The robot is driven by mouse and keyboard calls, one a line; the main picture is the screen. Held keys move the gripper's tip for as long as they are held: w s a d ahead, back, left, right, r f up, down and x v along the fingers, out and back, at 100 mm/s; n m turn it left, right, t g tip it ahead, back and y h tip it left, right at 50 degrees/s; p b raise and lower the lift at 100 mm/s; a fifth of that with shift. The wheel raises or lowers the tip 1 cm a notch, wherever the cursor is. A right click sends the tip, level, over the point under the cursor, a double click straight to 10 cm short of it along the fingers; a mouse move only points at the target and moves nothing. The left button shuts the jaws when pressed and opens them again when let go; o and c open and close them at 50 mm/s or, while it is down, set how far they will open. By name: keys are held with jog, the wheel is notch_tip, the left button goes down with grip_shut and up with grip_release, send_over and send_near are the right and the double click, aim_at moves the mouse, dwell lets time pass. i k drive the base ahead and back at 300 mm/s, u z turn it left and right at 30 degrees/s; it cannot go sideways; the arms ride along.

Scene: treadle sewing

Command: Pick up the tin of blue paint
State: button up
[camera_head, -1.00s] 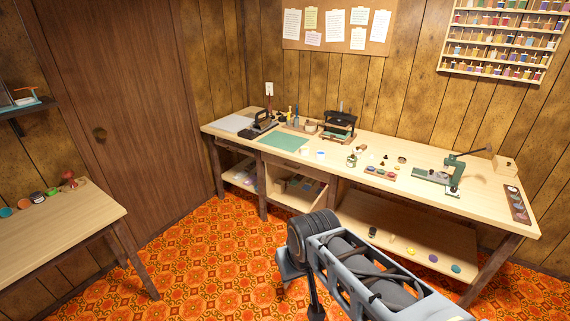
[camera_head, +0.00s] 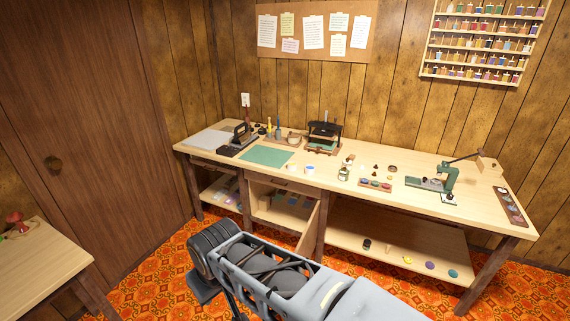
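Several small round items lie on the low shelf under the long workbench, too small to tell for certain which is a paint tin. They include a teal-blue round one (camera_head: 453,273), a purple one (camera_head: 430,265) and a yellow one (camera_head: 407,260). On the bench top, a small white pot with a bluish top (camera_head: 309,168) stands right of the green mat; I cannot tell if it holds paint. My arm crosses the bottom middle of the view, well in front of the bench.
The workbench (camera_head: 420,208) carries a green mat (camera_head: 266,156), a green lever press (camera_head: 436,181) and a black press (camera_head: 323,136). A cabinet door (camera_head: 310,232) stands open beneath it. A side table (camera_head: 45,262) is at lower left. Orange patterned floor lies between.

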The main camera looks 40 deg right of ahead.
aim_at(309, 169)
jog(key=z, duration=0.05)
jog(key=i, duration=1.7)
jog(key=z, duration=0.8)
jog(key=i, duration=0.9)
jog(key=z, duration=1.6)
jog(key=i, duration=0.75)
jog(key=z, duration=0.65)
